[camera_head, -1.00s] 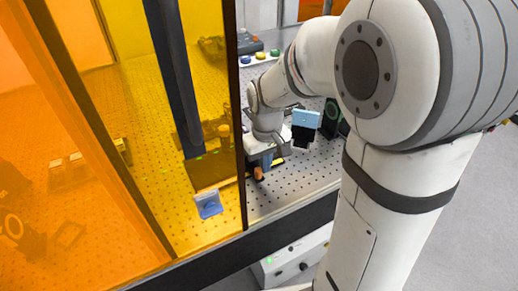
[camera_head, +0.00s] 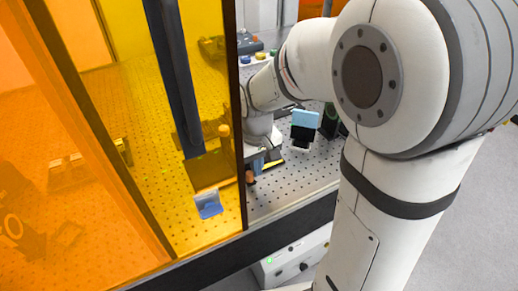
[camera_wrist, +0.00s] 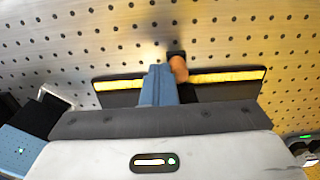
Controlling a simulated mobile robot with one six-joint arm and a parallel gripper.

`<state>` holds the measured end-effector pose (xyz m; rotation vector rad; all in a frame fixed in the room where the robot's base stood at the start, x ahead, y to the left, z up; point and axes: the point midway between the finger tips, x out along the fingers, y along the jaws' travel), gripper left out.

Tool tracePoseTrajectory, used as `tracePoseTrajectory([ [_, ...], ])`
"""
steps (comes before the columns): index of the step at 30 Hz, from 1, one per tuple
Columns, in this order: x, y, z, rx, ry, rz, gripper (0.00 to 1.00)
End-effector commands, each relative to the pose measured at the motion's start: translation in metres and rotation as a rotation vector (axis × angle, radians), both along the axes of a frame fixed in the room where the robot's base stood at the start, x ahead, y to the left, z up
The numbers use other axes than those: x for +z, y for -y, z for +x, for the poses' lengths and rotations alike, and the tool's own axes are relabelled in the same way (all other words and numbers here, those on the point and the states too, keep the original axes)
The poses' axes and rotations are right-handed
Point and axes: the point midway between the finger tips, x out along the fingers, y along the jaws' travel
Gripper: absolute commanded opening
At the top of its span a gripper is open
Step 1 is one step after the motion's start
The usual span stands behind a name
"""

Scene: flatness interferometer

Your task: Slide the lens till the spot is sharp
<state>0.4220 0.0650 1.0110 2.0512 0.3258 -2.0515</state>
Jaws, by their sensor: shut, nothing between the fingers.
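A dark rail with a yellow strip (camera_wrist: 225,77) lies across the perforated table in the wrist view. An orange knob (camera_wrist: 178,68) on a small black part stands at the rail's middle; it also shows in the head view (camera_head: 249,177). My gripper (camera_wrist: 158,72) has its blue-grey fingers shut, with nothing between them, over the rail just left of the knob. I cannot tell whether they touch it. I cannot make out the lens glass or the spot.
A light blue box on a black mount (camera_head: 305,118) stands right of my gripper. An amber panel (camera_head: 195,80) with a dark frame closes off the left. Behind it stands a blue bracket (camera_head: 208,203). The perforated table (camera_head: 300,180) is bare toward its front edge.

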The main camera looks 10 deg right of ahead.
Motion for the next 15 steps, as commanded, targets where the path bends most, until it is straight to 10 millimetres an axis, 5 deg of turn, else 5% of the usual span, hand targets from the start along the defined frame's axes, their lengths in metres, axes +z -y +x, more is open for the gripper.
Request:
tracePoseTrajectory([
  [15,0.0,-0.013,-0.004,0.001,0.0,0.0,0.0],
])
